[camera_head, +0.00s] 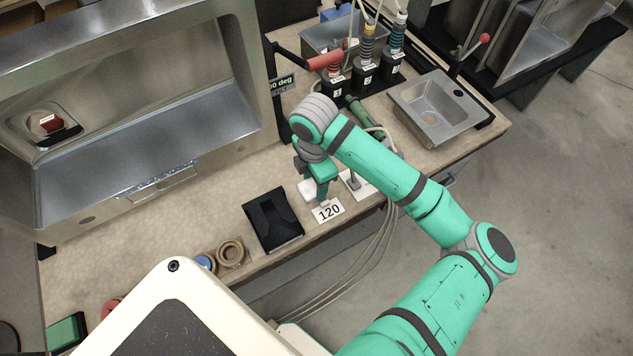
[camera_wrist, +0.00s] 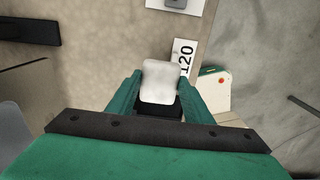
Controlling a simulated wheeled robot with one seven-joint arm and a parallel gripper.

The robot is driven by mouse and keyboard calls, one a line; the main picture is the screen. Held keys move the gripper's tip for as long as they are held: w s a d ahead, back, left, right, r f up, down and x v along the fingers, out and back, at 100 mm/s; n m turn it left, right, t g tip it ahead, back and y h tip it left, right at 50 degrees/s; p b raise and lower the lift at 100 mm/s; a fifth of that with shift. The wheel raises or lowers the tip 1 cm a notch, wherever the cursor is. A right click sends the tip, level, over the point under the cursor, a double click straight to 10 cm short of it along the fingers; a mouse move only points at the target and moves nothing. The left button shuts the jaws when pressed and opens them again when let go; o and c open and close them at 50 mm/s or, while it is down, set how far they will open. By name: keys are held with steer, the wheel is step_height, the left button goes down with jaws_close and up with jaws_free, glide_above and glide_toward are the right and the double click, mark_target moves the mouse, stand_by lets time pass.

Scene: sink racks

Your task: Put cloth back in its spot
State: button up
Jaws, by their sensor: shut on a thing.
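The white cloth (camera_head: 307,190) also shows at the left of the fingers in the head view. I cannot tell whether the cloth touches the worktop.
A black tray-like holder (camera_head: 262,234) lies left of the card. A steel cabinet (camera_head: 150,180) stands at the left, a small sink (camera_head: 436,108) at the right. Several dark bottles (camera_head: 363,76) stand behind. Brown rings (camera_head: 231,253) lie near the front edge. Cables hang over that edge.

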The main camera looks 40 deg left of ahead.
steer(key=w+f, duration=0.1)
steer(key=w+a+f, duration=0.1)
steer(key=w+f, duration=0.1)
steer(key=f, duration=0.1)
steer(key=shift+a, duration=0.35)
steer(key=shift+w+f, duration=0.15)
steer(key=shift+f, duration=1.55)
steer(key=o, duration=0.7)
steer(key=shift+o, duration=0.2)
step_height(320, 180, up, 12)
steer(key=shift+r, duration=0.1)
